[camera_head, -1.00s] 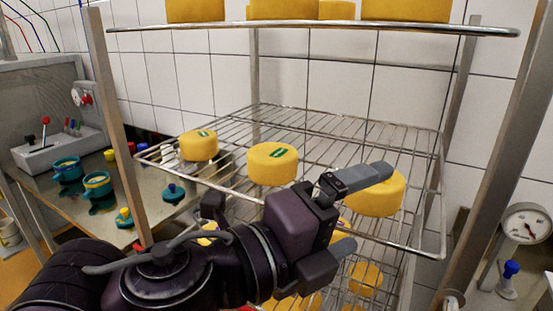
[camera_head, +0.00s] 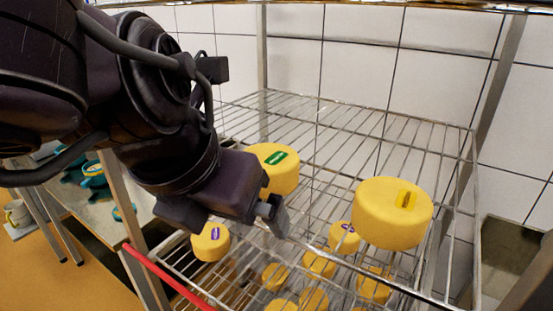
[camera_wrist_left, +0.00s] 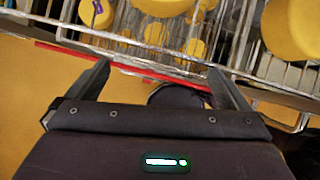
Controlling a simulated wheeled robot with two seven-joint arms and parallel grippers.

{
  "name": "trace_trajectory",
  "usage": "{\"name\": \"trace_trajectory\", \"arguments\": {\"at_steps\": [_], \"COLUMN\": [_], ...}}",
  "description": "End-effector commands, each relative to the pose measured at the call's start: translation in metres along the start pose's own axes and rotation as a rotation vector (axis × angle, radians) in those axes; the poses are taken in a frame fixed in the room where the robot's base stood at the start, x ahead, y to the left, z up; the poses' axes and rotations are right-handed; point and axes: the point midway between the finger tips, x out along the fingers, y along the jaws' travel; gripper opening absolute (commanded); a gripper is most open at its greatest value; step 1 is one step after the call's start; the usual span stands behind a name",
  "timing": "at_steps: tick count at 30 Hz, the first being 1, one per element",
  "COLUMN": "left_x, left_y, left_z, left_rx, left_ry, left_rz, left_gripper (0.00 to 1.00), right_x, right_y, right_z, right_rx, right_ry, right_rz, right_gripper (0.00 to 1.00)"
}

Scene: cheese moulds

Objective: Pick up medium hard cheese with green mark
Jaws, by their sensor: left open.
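A round yellow cheese with a green mark (camera_head: 278,165) sits on the wire shelf in the head view, its left part hidden behind my left gripper. My left gripper (camera_head: 268,216) is in front of this cheese, pointing down at the shelf's front edge. In the left wrist view the two fingers of the left gripper (camera_wrist_left: 160,78) are wide apart with nothing between them. Large cheeses show at the top of that view; I cannot tell which is the green-marked one. My right gripper is not in view.
A yellow-marked cheese (camera_head: 383,222) sits to the right on the same shelf. A purple-marked cheese (camera_head: 210,246) and several others are on a lower rack. A red bar (camera_head: 165,275) runs along the lower left. The back of the wire shelf (camera_head: 330,115) is clear.

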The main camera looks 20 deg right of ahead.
Motion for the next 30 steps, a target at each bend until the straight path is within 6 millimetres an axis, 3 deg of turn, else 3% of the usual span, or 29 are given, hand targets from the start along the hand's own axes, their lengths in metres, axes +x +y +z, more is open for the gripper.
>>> {"name": "trace_trajectory", "arguments": {"at_steps": [3, 12, 19, 27, 30], "left_x": [0.0, 0.025, 0.034, 0.055, 0.064], "left_y": [0.003, 0.003, 0.003, 0.003, 0.004], "left_z": [0.011, 0.053, 0.068, 0.105, 0.104], "left_rx": [-0.004, -0.002, -0.004, -0.002, 0.0], "left_ry": [0.004, 0.003, 0.003, 0.003, 0.003], "left_rz": [0.014, 0.014, 0.012, 0.012, 0.013], "left_gripper": [1.0, 1.0, 1.0, 1.0, 1.0], "right_x": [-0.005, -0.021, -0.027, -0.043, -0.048], "right_y": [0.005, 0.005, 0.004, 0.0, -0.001], "right_z": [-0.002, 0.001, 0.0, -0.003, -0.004], "right_rx": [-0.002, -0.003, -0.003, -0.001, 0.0], "right_ry": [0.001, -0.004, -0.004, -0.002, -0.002], "right_rz": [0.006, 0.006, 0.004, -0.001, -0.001], "right_gripper": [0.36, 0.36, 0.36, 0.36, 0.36]}}
